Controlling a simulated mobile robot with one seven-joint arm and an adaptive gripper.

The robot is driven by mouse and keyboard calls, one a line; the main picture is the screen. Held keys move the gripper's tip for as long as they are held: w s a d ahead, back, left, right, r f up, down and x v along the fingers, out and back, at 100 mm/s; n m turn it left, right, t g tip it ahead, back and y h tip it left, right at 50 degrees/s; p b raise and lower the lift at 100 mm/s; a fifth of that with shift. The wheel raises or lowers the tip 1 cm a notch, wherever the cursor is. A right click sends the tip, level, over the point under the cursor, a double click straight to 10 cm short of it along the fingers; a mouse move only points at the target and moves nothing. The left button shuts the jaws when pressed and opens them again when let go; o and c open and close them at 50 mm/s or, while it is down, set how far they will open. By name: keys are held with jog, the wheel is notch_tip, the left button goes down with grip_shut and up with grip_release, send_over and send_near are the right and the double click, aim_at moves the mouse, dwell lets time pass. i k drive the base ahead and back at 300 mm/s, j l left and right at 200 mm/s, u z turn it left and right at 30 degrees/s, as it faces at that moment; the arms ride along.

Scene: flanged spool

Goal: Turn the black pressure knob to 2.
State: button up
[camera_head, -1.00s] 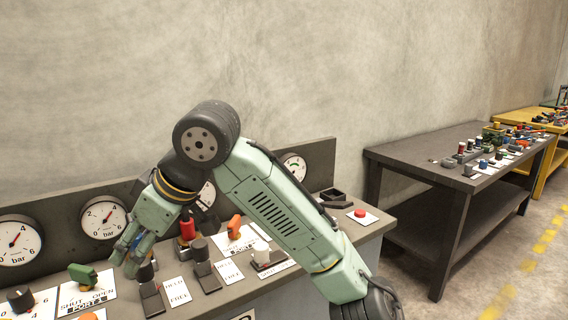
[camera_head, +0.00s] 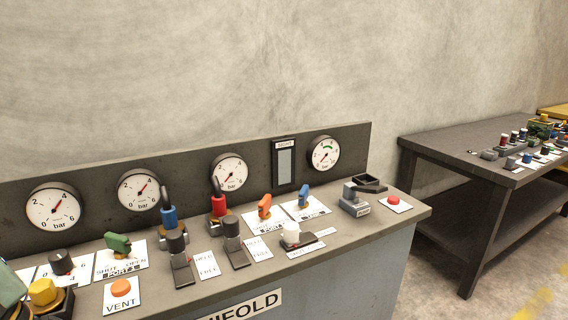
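The black pressure knob (camera_head: 61,262) stands on a white scale card (camera_head: 82,276) at the left of the panel bench, below the leftmost gauge. The scale numbers are partly hidden and too small to read surely, so I cannot tell the knob's setting. The leftmost gauge (camera_head: 54,207) has a red needle pointing up and right, near 4. A pale green part of my arm shows at the left edge, left of the knob. My gripper's fingers are not visible, and nothing visible touches the knob.
A green PORT 1 lever (camera_head: 118,243) stands right of the knob. A yellow knob (camera_head: 43,292) and an orange VENT button (camera_head: 121,287) are in front. Blue (camera_head: 168,217) and red (camera_head: 219,207) handles stand farther right. Another bench (camera_head: 430,143) is at the right.

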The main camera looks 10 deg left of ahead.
aim_at(60, 261)
jog(key=u, duration=1.4)
